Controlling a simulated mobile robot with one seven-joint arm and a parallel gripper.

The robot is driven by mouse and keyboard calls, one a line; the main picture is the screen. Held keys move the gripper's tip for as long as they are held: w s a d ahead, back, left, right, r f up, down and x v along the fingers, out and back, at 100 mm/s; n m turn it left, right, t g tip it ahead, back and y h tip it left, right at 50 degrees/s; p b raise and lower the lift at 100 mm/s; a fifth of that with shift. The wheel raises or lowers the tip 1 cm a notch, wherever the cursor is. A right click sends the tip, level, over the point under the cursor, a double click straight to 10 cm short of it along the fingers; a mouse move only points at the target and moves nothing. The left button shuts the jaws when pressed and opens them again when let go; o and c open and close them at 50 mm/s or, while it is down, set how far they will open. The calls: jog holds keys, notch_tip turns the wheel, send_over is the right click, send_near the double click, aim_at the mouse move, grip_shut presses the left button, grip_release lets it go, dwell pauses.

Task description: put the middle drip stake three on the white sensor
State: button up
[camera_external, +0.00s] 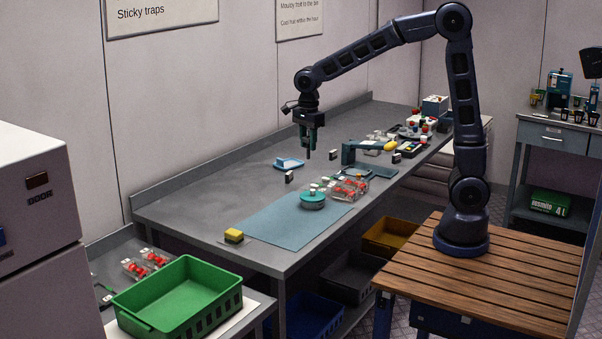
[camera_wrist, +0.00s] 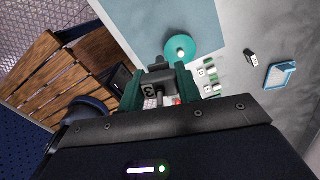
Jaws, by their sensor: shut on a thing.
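My gripper (camera_external: 308,148) hangs above the grey bench, pointing down. In the wrist view its green fingers (camera_wrist: 158,88) are shut on a dark piece with a pale face marked 3, the drip stake three (camera_wrist: 150,90). The stake is hard to make out in the external view.
A turquoise round thing (camera_external: 313,202) and a clear box of red berries (camera_external: 349,188) stand near the blue mat (camera_external: 285,226). A yellow-topped block (camera_external: 234,236) is at its left. More small blocks and tools crowd the right. The left rear bench is clear.

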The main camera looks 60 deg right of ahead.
jog(key=w+d+r+m, duration=0.1)
jog(key=w+d+m, duration=0.3)
jog(key=d, duration=0.7)
jog(key=w+d+r+m, duration=0.1)
jog(key=w+d, duration=0.5)
jog(key=d, duration=0.6)
jog(key=w+d+m, duration=0.3)
jog(key=w+d, duration=0.2)
jog(key=d, duration=0.6)
jog(key=s+d+m, duration=0.3)
jog(key=d, duration=1.5)
jog(key=s+d+m, duration=0.4)
jog(key=d, duration=1.3)
jog(key=f, duration=1.8)
jog(key=shift+w+f, duration=0.3)
jog(key=shift+f, duration=0.05)
jog(key=shift+f, duration=0.15)
jog(key=o, duration=0.7)
jog(key=shift+o, duration=1.1)
